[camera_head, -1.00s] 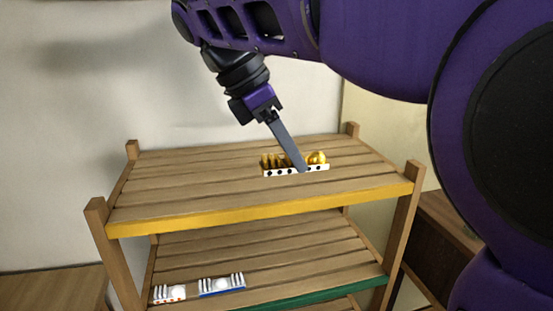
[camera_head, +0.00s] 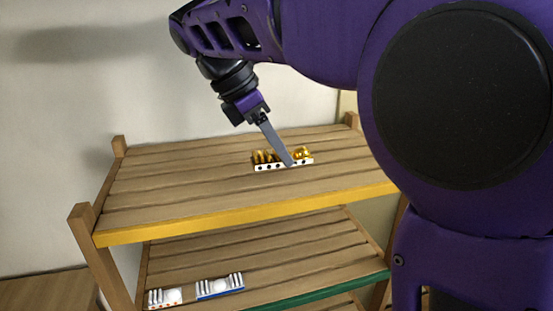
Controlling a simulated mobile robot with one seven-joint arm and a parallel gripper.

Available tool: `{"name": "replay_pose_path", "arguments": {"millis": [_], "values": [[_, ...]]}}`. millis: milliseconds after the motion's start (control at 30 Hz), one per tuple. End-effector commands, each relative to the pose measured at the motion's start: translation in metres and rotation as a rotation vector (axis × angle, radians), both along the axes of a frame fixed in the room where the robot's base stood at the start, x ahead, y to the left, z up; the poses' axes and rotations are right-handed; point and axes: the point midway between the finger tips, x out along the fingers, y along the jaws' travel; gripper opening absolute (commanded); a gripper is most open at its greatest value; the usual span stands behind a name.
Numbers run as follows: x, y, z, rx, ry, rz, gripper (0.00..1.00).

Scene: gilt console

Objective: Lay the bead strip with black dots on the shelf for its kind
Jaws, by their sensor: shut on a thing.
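The bead strip with black dots (camera_head: 270,167) has a white front edge with black dots and gold pieces on top. It is at the upper shelf (camera_head: 180,200), which has a yellow front edge, toward its back middle. My gripper (camera_head: 290,162) reaches down from above and is shut on the strip near its middle. The finger hides part of the strip. I cannot tell whether the strip rests on the boards or hangs just above them.
The lower shelf (camera_head: 270,268) has a green front edge. On its left lie a white strip with red marks (camera_head: 164,298) and a white strip with a blue edge (camera_head: 219,287). Wooden posts rise at the shelf corners. The upper shelf is clear around the strip.

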Motion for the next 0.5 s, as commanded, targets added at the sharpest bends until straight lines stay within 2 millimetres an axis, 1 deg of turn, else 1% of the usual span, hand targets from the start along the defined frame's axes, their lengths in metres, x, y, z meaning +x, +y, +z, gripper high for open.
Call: {"name": "replay_pose_path", "arguments": {"millis": [67, 100, 200, 500], "values": [[0.004, 0.001, -0.008, -0.001, 0.002, 0.001, 0.00], [0.005, 0.001, -0.020, -0.002, 0.002, 0.002, 0.00], [0.008, 0.001, -0.037, -0.001, 0.001, 0.004, 0.00], [0.006, -0.002, -0.034, 0.001, 0.000, 0.007, 0.00]]}}
